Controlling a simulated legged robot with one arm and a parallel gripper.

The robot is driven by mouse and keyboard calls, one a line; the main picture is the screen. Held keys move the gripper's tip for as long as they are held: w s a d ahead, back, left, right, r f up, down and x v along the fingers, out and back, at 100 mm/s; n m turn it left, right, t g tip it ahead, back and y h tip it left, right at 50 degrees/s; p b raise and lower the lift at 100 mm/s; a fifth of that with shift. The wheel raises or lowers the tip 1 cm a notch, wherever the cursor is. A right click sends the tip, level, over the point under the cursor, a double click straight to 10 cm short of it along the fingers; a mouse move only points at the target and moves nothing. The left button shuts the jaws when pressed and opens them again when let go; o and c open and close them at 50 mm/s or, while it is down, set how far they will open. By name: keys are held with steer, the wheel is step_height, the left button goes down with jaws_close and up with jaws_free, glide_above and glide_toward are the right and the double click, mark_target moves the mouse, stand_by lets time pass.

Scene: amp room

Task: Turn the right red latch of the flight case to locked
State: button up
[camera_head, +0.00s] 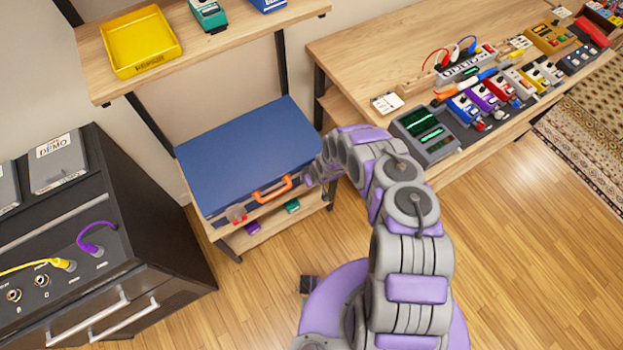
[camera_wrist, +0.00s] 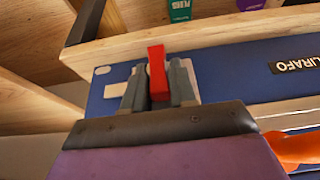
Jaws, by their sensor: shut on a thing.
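The blue flight case (camera_head: 245,150) lies closed on a wooden shelf, with an orange handle (camera_head: 271,189) on its front. Its left red latch (camera_head: 236,212) shows in the head view. My gripper (camera_head: 309,181) is at the front right end of the case, and my arm hides the right latch there. In the wrist view, the right red latch (camera_wrist: 157,72) stands between the two grey fingers of my gripper (camera_wrist: 159,88), which are shut on it. The latch stands nearly upright in that picture, roughly square to the case's long edge. Its base is partly hidden by the fingers.
A purple pedal (camera_head: 252,227) and a green pedal (camera_head: 292,206) sit on the shelf below. A black cabinet (camera_head: 150,215) with cables stands left. A desk (camera_head: 350,50) with several pedals is right. A yellow tray (camera_head: 140,42) sits on the upper shelf.

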jaws_close()
steer(key=shift+f, duration=0.1)
